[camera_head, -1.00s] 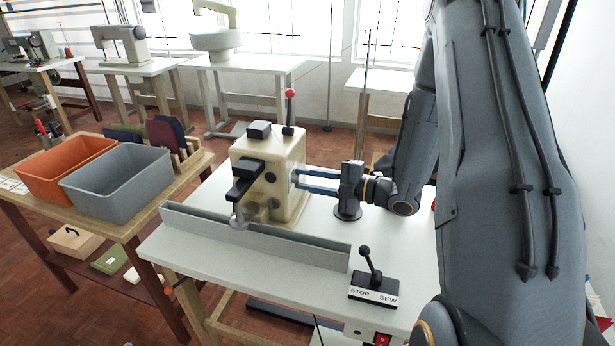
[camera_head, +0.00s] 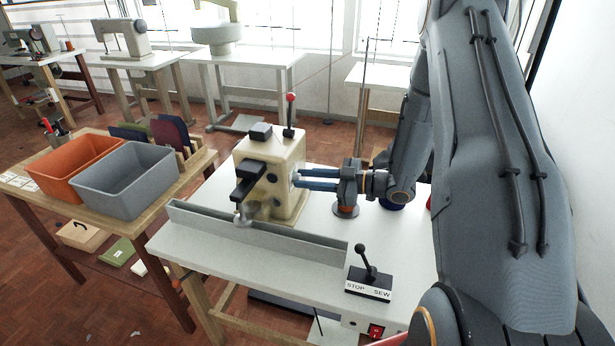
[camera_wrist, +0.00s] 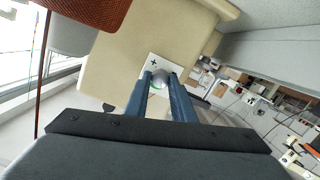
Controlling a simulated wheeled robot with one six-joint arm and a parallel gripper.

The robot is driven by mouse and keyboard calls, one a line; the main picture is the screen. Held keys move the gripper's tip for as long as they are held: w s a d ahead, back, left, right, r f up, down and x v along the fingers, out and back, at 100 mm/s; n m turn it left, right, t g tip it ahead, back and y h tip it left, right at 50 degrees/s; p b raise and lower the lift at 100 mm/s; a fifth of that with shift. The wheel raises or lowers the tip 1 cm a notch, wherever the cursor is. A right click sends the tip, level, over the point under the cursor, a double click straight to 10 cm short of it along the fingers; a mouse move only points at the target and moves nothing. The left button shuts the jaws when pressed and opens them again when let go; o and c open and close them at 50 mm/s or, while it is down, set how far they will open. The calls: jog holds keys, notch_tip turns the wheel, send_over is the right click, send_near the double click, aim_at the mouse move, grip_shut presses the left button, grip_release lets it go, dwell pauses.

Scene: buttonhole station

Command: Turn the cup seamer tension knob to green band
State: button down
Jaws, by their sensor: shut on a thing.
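The cup seamer (camera_head: 275,170) is a cream machine with black parts, standing on the pale table. My gripper (camera_head: 299,180) reaches its right side from the right, with blue fingers level. In the wrist view the tension knob (camera_wrist: 162,77) is a small silver-grey round piece between the fingertips of my gripper (camera_wrist: 162,80). The fingers are shut on it. Behind it is a white plate (camera_wrist: 155,66) with a plus mark and a bit of green low on it. The fingers hide part of the plate, and I cannot tell where the knob points.
A grey guide rail (camera_head: 255,232) runs along the table front. A STOP/SEW lever box (camera_head: 369,283) stands at the front right. Orange (camera_head: 72,168) and grey (camera_head: 128,180) bins stand on the left table.

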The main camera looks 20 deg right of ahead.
jog(key=shift+m+g+y+p, duration=0.3)
jog(key=shift+m+p, duration=0.15)
jog(key=shift+m, duration=1.15)
jog(key=c, duration=1.5)
grip_release()
jog(key=shift+d, duration=0.1)
jog(key=shift+b+v, duration=0.95)
jog(key=shift+v, duration=2.85)
